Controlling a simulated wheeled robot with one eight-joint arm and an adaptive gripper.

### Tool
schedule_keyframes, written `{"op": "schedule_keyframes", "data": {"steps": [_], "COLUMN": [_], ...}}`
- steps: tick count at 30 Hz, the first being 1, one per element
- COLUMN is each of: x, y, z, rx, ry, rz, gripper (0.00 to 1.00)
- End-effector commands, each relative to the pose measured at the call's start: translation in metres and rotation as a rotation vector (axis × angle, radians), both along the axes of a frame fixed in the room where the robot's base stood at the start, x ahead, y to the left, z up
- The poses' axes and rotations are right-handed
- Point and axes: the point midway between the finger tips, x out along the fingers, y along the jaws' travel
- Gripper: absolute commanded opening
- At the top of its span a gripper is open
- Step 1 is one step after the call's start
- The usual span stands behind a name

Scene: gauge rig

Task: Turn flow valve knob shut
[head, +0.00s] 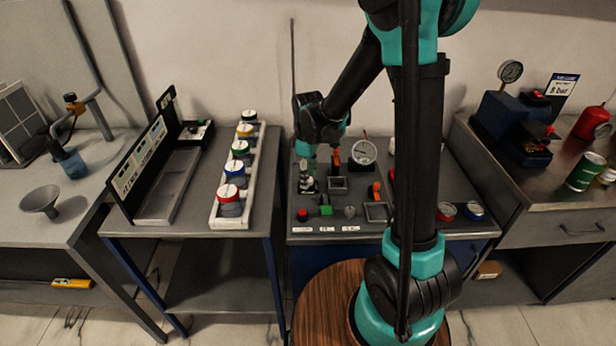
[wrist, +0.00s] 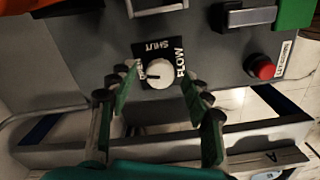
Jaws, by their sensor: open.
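The flow valve knob (wrist: 160,74) is a round white knob on a black plate marked SHUT, FLOW and a partly hidden word that looks like OPEN. Its dark pointer mark faces the left side, toward that partly hidden word. SHUT is at the plate's top in the wrist view. My gripper (wrist: 159,86) is open, with one finger on each side of the knob and gaps between.
A red button (wrist: 262,66) and a green part (wrist: 293,12) are close by on the panel. A rack of coloured-lid jars (head: 233,190) is on the left bench.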

Motion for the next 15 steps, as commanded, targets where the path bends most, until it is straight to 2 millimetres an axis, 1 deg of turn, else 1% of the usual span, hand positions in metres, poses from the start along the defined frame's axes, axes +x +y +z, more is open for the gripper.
{"op": "schedule_keyframes", "data": {"steps": [3, 10, 11, 15], "x": [-0.0001, -0.0003, -0.0003, -0.0002], "y": [-0.0001, -0.0001, -0.0001, 0.0000], "z": [-0.0038, -0.0042, -0.0042, -0.0041], "rx": [0.000, 0.000, 0.000, 0.000], "ry": [0.000, 0.000, 0.000, 0.000], "rz": [0.000, 0.000, 0.000, 0.000], "gripper": [0.50, 0.50, 0.48, 0.31]}}
